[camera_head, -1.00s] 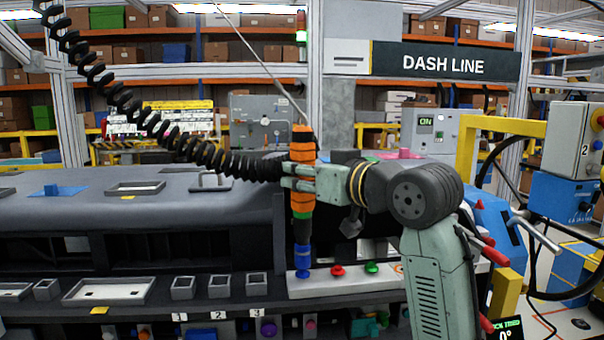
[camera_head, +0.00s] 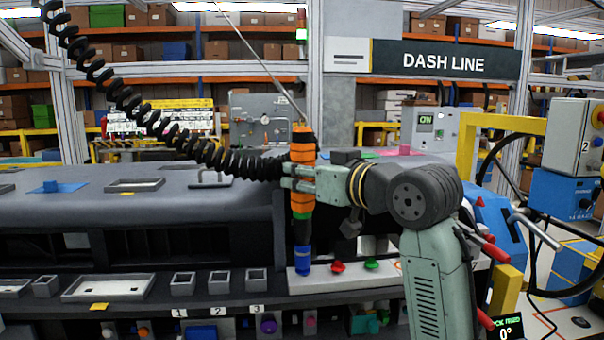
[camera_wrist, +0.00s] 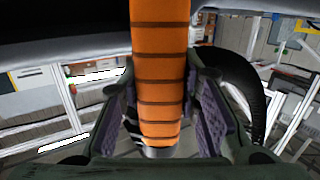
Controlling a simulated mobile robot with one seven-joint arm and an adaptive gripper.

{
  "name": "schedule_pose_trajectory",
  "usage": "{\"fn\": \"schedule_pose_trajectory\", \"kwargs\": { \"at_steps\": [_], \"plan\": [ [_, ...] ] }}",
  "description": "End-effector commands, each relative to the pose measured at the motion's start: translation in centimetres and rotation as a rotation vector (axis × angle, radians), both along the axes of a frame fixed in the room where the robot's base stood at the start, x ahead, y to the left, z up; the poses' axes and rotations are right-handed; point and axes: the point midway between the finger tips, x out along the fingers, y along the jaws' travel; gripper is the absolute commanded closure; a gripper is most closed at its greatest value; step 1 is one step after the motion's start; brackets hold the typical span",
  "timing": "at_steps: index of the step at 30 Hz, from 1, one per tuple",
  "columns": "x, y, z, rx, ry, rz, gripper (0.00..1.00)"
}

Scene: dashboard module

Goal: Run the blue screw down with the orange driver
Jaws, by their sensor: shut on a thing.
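My gripper (camera_head: 300,177) is shut around the orange driver (camera_head: 302,150), which stands about upright with its nose down. The driver has dark bands, a green ring and a dark shaft below the grip. Its lower end meets blue at the white strip (camera_head: 320,283). This blue piece (camera_head: 303,262) stands at the strip's left end; I cannot tell how much is the driver's nose and how much is the blue screw. In the wrist view the ribbed orange grip (camera_wrist: 160,70) lies between both finger pads; the tip is hidden there.
A red screw (camera_head: 337,267) and a green one (camera_head: 371,265) stand on the strip to the right. A black coiled hose (camera_head: 215,157) runs to the driver from the upper left. The dark dashboard (camera_head: 130,208) with grey trays (camera_head: 108,287) fills the left.

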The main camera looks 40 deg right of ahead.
Motion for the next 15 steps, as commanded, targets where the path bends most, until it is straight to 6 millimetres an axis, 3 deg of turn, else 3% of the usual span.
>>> {"fn": "schedule_pose_trajectory", "kwargs": {
  "at_steps": [15],
  "plan": [
    [-0.05, -0.12, -0.53, 0.002, -0.001, -0.002, 1.0]
  ]
}}
